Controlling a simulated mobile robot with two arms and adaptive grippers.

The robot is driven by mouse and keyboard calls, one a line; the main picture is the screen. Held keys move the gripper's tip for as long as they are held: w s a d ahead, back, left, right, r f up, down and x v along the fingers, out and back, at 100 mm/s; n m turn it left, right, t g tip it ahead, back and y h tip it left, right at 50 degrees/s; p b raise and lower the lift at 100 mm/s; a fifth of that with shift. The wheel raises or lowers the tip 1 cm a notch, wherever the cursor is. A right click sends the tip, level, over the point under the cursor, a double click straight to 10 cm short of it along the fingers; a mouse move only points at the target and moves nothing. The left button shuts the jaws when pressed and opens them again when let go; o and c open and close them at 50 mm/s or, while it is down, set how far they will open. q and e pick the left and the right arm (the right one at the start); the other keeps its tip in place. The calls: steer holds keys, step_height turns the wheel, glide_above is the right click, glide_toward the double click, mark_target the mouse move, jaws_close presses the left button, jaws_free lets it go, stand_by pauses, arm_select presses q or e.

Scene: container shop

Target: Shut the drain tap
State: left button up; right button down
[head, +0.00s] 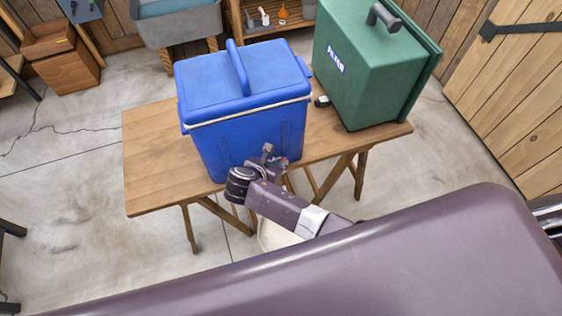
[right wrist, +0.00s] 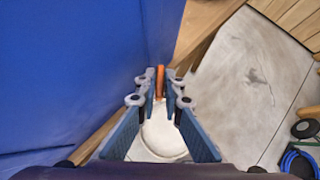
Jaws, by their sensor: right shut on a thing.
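The blue cooler (head: 250,135) stands upright on a wooden table, its lid down and lid handle raised. My right gripper (head: 270,158) is at the low front of the cooler. In the right wrist view my right gripper (right wrist: 160,90) points along the cooler's blue wall (right wrist: 85,75). Its fingertips are closed on the orange drain tap (right wrist: 160,80). The fingers hide most of the tap, so how far it is turned cannot be told. A whitish bucket (head: 272,236) stands below the table's front edge, partly behind my arm; it also shows beneath the fingers (right wrist: 160,138). My left gripper is not in view.
The wooden table (head: 150,150) has bare room to the left of the cooler. A green box (head: 365,70) with a dark handle stands at right on the table. Behind are a grey sink (head: 180,25) and a shelf. A blue coiled hose (right wrist: 297,163) lies at lower right.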

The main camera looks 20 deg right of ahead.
steer(key=shift+a+m+g+h, duration=0.15)
steer(key=shift+m+g+h, duration=0.45)
steer(key=shift+m, duration=0.5)
steer(key=c, duration=2.1)
jaws_free()
steer(key=shift+w, duration=0.1)
